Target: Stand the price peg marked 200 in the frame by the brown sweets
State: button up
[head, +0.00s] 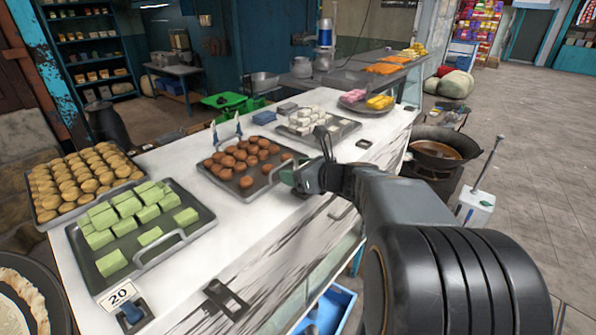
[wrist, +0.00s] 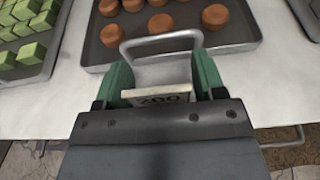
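My gripper (head: 300,178) is over the counter by the near handle of the brown sweets' tray (head: 235,190). In the wrist view, the price peg marked 200 (wrist: 160,98) sits between my gripper's green fingers (wrist: 163,75), which appear closed on it. The card faces back toward the wrist. The brown sweets (head: 240,160) lie on their dark tray, and several also show in the wrist view (wrist: 162,22).
Green sweets (head: 128,214) fill a tray to the left. A peg marked 20 (head: 120,295) stands at the counter's left front, with a dark frame (head: 226,298) to its right. White sweets (head: 315,122) are on a tray behind. A metal handle (wrist: 165,42) rises just beyond my fingers.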

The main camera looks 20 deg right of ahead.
jog(key=shift+o, duration=1.4)
jog(key=v, duration=1.3)
jog(key=shift+s+b, duration=0.4)
jog(key=shift+b, duration=0.05)
jog(key=shift+d+r, duration=0.1)
jog(key=shift+r, duration=0.05)
jog(key=s+a+f+n+g+h, duration=0.2)
jog(key=f+n+g, duration=0.2)
jog(key=f+n, duration=0.3)
jog(key=s+a+f+n+g+h, duration=0.1)
jog(key=s+f+n+g+h, duration=0.25)
jog(key=n, duration=0.65)
jog(key=a+f+n+g, duration=0.1)
jog(key=a+f+n, duration=0.2)
jog(key=a+n, duration=0.8)
jog(key=n, duration=0.3)
jog(key=shift+f+g+h, duration=0.25)
jog(key=shift+g+h, duration=0.1)
